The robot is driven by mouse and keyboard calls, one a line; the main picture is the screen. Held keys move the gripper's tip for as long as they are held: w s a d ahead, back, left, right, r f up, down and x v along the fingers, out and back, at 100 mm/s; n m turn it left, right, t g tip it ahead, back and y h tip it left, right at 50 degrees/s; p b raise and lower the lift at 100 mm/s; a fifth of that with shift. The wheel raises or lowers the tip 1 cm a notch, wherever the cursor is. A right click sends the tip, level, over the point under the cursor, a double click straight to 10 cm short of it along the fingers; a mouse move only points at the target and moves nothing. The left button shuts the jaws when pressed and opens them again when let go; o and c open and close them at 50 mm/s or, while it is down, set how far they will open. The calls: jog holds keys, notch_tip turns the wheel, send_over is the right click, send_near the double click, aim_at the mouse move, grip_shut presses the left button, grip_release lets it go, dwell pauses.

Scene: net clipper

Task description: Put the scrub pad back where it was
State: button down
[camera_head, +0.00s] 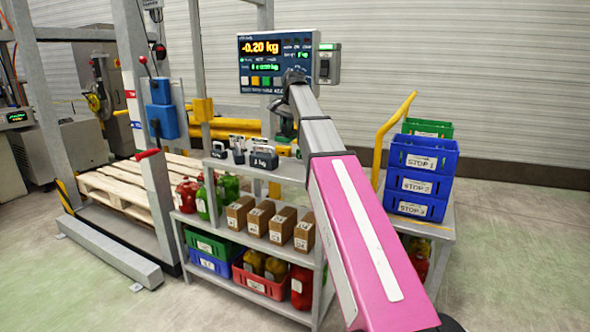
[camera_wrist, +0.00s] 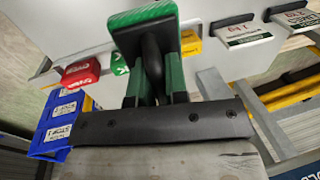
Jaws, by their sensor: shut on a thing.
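The scrub pad (camera_wrist: 143,15) is a green block with a black stem or handle, seen at the top middle of the wrist view. My gripper (camera_wrist: 154,72) is shut on its dark handle between two green fingers. The pad is held over the grey top of the cart (camera_wrist: 95,30); its exact height above it is hard to tell. In the head view my gripper (camera_head: 285,126) is above the back right of the cart top, mostly hidden by my own arm.
A red item (camera_wrist: 80,73) and a yellow one (camera_wrist: 191,43) lie near the pad. Stacked blue crates (camera_head: 418,170) stand right. The scale display (camera_head: 275,63) rises behind.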

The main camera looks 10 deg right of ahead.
jog(key=shift+s+d+f, duration=0.75)
jog(key=shift+s+f, duration=1)
jog(key=shift+f, duration=0.05)
jog(key=shift+s+d+f, duration=0.8)
jog(key=shift+s+f, duration=0.9)
jog(key=shift+f, duration=0.05)
jog(key=shift+s+d+f, duration=0.75)
jog(key=shift+s+f, duration=1)
jog(key=shift+f, duration=0.05)
jog(key=c, duration=1.4)
grip_release()
jog(key=shift+f, duration=0.1)
jog(key=shift+o, duration=1.4)
notch_tip(320, 180, up, 12)
jog(key=s+d, duration=0.1)
jog(key=d, duration=0.1)
jog(key=shift+s, duration=0.2)
